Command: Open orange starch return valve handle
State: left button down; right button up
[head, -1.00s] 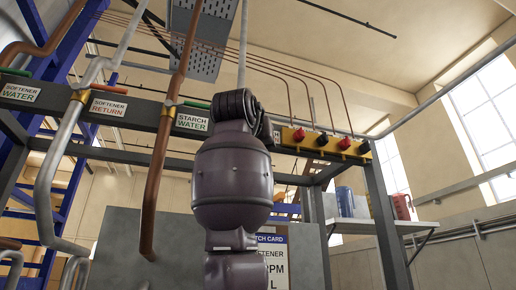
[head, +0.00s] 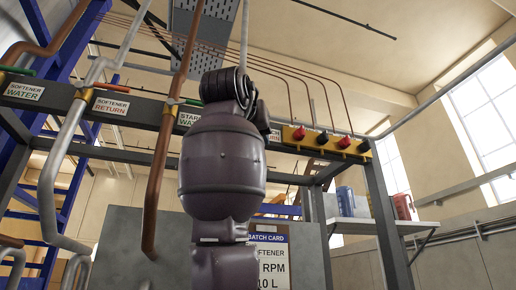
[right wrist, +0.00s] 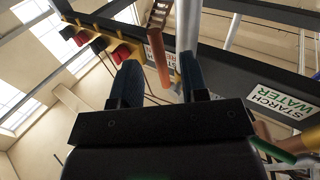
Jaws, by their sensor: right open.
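The orange starch return valve handle (right wrist: 159,58) shows in the right wrist view as a short bar, beside a grey pipe (right wrist: 187,25) and in front of a mostly hidden label. My right gripper (right wrist: 160,75) is open, with one dark blue finger on each side of the handle in the picture. I cannot tell whether the fingers reach around it or touch it. In the head view my right arm hides the handle and gripper; only the edge of the return label (head: 275,135) shows. My left gripper is not in view.
The green starch water handle (right wrist: 272,150) and its label (right wrist: 280,102) are beside the gripper in the wrist view. In the head view a copper pipe (head: 165,140) stands left of my arm. Red and black knobs on a yellow box (head: 322,138) are to the right.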

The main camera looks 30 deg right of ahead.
jog(key=b+v, duration=0.1)
jog(key=v, duration=0.5)
jog(key=shift+r, duration=0.1)
dwell(0.5)
